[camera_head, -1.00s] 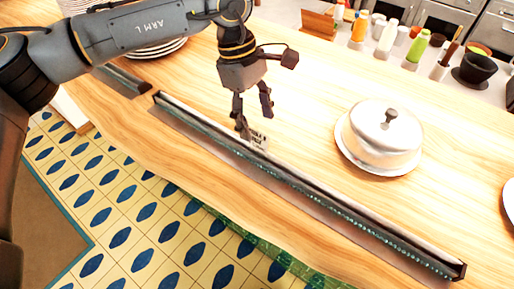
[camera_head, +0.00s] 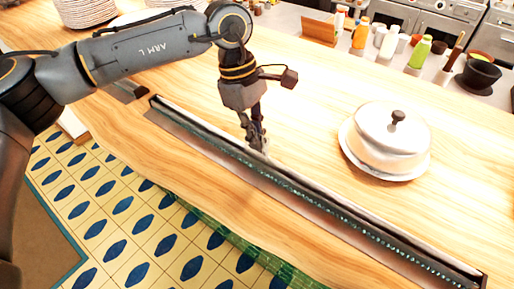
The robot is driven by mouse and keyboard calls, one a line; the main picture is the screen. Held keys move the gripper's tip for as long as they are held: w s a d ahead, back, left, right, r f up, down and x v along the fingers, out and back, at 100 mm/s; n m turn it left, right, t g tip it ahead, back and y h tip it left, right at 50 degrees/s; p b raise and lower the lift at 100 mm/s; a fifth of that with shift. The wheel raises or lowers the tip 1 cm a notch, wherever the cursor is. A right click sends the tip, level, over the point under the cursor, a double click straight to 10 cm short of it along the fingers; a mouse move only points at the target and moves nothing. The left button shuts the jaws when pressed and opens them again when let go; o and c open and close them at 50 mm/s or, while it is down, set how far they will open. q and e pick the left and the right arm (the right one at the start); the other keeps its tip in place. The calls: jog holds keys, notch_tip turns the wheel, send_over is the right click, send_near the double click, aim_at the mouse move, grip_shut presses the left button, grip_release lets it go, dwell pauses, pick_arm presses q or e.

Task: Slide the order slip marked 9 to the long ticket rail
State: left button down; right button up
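The long ticket rail (camera_head: 370,222) is a dark metal strip. It runs diagonally along the counter's front edge, from upper left to lower right. My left gripper (camera_head: 256,138) points down at the rail's left half, its fingers close together and overlapping in this view. A small pale patch by the fingertips (camera_head: 265,151) looks like the order slip, mostly hidden; its number cannot be read now. I cannot tell whether the fingers grip it. My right gripper is out of view.
A short rail (camera_head: 127,88) lies beyond the long rail's left end. A white domed dish (camera_head: 390,140) stands on the counter (camera_head: 310,110) to the right. Plates (camera_head: 85,12) are stacked at upper left. Bottles (camera_head: 389,40) and dark bowls (camera_head: 478,75) stand at the back.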

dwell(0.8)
pick_arm(q)
jog(key=shift+r, duration=0.15)
jog(key=shift+b, duration=0.3)
jog(key=shift+s+d, duration=0.3)
jog(key=shift+d, duration=0.1)
jog(key=shift+s+d+b, duration=0.55)
jog(key=shift+s+d, duration=0.35)
jog(key=shift+d, duration=0.35)
jog(key=shift+s+d+b, duration=0.5)
jog(key=shift+s+d, duration=0.4)
jog(key=shift+d, duration=0.3)
jog(key=shift+s+d+b, duration=0.25)
jog(key=shift+s+d, duration=0.3)
jog(key=shift+d, duration=0.25)
jog(key=shift+s+d+b, duration=0.3)
jog(key=shift+s+d, duration=0.3)
jog(key=shift+d, duration=0.2)
jog(key=shift+s+d+b, duration=0.25)
jog(key=shift+s+d, duration=0.3)
jog(key=shift+d, duration=0.25)
jog(key=shift+s+d, duration=0.35)
jog(key=shift+d, duration=0.05)
